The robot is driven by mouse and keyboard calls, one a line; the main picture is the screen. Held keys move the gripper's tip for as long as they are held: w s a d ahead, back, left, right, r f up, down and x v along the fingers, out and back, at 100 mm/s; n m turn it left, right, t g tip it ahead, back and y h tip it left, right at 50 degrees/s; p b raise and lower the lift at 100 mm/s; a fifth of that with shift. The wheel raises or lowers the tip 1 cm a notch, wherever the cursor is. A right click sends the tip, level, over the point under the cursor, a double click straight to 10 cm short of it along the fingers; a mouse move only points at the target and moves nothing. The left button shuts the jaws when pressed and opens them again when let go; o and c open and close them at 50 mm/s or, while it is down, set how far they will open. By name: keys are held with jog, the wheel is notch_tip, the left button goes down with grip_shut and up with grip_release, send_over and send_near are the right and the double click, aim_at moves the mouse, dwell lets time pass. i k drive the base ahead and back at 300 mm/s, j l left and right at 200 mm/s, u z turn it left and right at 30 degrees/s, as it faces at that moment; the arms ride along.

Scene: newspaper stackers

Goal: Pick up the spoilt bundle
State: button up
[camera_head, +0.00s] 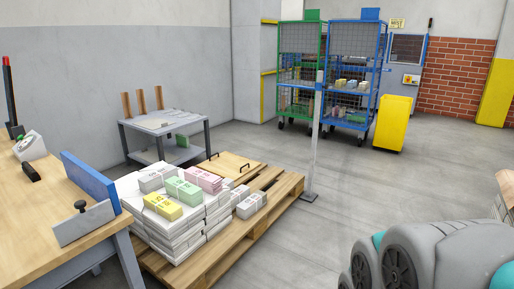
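Several strapped bundles lie on top of a stack of white paper on a wooden pallet (216,268) in the lower left middle. They include a grey-white bundle (154,178), a green bundle (185,190), a pink bundle (204,179) and a yellow bundle (162,206). More white bundles (250,203) lie lower, to the right of the stack. I cannot tell which bundle is spoilt, as the print is too small. My grey and teal arm shows at the lower right, apart from the pallet. My gripper is not in view.
A wooden workbench (60,210) with a blue guard stands close at left. A grey cart (190,129) stands behind the pallet. A post (316,145) rises at its right. Green (302,38) and blue (355,92) cages and a yellow bin (394,122) stand behind. Floor is clear at centre right.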

aim_at(241, 193)
jog(key=i+l+z, duration=0.2)
jog(key=i+z, duration=0.25)
jog(key=i, duration=0.4)
jog(key=i+j+z, duration=0.15)
jog(key=i+z, duration=0.25)
jog(key=i, duration=0.45)
jog(key=i+u, duration=0.4)
jog(key=i+l+u, duration=0.1)
jog(key=i+u, duration=0.15)
jog(key=u, duration=0.2)
jog(key=i+l+u, duration=0.25)
jog(key=u, duration=0.15)
jog(key=i+l+u, duration=0.9)
jog(key=l+u, duration=0.25)
jog(key=i+l+u, duration=0.2)
jog(key=u, duration=0.15)
jog(key=l, duration=0.1)
